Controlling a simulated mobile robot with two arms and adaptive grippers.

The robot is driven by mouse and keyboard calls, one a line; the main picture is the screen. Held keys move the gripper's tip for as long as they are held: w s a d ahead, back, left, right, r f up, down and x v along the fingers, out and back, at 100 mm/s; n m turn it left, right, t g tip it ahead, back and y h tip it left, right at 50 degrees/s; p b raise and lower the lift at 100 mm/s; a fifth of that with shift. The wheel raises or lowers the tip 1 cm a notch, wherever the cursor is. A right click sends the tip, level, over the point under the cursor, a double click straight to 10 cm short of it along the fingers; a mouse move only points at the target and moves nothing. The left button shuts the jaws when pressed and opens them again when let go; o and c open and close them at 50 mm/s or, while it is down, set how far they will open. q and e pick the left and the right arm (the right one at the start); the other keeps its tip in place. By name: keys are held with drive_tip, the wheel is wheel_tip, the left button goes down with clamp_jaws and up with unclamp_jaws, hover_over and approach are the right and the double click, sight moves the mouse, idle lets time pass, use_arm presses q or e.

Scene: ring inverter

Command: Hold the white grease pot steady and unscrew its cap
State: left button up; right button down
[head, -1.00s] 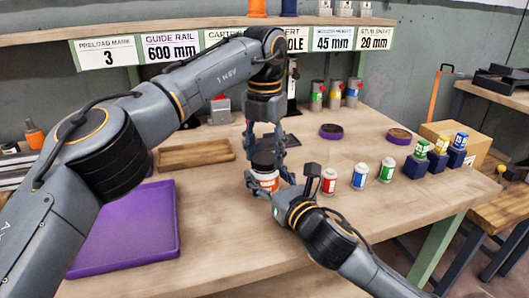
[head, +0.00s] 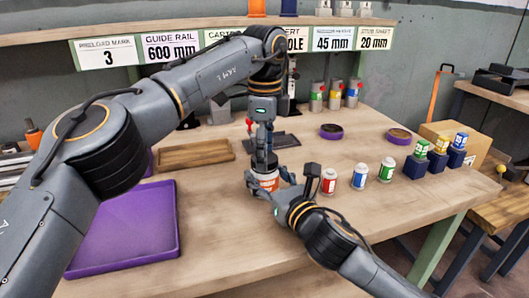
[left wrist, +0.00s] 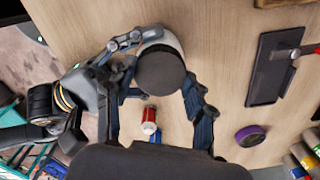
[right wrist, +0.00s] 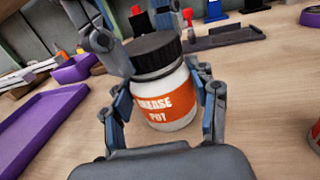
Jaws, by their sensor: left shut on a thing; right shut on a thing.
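The white grease pot (right wrist: 165,103) with its orange label stands upright on the bench, and its black cap (right wrist: 156,51) sits on top. In the head view the pot (head: 268,181) is partly hidden by my grippers. My right gripper (right wrist: 163,112) is shut on the pot's body from the side, one finger on each side of the label. My left gripper (head: 264,160) points down from above and is shut on the cap. In the left wrist view the cap (left wrist: 160,70) lies between its fingers. I cannot tell how far the cap is turned on its thread.
Red (head: 328,181), blue (head: 359,177) and green (head: 386,170) small cans stand right of the pot. An empty purple tray (head: 125,232) and a wooden tray (head: 194,153) lie left. A dark flat plate (head: 283,140) lies behind. The bench front is clear.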

use_arm(q)
drive_tip(key=shift+n, duration=0.7)
drive_tip(key=shift+r, duration=0.2)
drive_tip(key=shift+r, duration=0.9)
drive_tip(key=shift+r, duration=2.05)
use_arm(e)
drive_tip(key=shift+c, duration=1.6)
unclamp_jaws()
